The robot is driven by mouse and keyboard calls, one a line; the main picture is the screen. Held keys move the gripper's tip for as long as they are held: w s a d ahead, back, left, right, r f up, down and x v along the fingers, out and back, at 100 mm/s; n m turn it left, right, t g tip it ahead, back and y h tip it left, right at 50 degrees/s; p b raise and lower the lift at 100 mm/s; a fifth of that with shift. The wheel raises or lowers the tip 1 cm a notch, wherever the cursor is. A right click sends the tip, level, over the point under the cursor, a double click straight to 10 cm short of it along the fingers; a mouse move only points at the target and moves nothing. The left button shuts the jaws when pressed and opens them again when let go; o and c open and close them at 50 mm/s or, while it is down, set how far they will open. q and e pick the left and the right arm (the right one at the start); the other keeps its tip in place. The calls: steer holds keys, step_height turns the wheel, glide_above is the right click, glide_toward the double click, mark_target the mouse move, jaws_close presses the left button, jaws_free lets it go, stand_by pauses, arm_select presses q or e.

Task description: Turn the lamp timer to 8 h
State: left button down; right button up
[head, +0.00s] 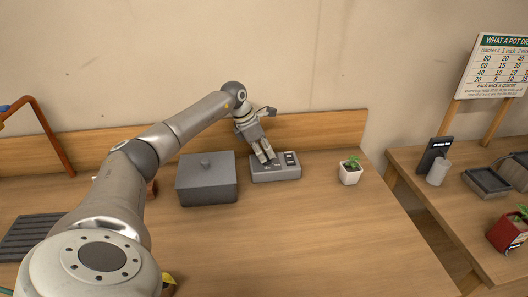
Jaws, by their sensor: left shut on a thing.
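The lamp timer looks to be the small grey box (288,172) with dark and light markings on top, on the wooden counter near the back wall. My left gripper (264,157) reaches down onto the left part of its top. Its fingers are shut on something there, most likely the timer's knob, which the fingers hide. The dial setting is too small to read. My right gripper is not in the picture.
A dark grey lidded box (207,182) stands just left of the timer. A small potted plant (350,172) stands to its right. The counter's front middle is clear. A second table (430,205) at right holds trays, a grey cylinder (437,173) and a red pot (507,232).

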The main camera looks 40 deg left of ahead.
arm_select(q)
steer(key=c, duration=1.4)
jaws_free()
steer(key=shift+f, duration=0.15)
steer(key=v, duration=1.2)
steer(key=shift+a, duration=0.1)
steer(key=shift+c, duration=0.2)
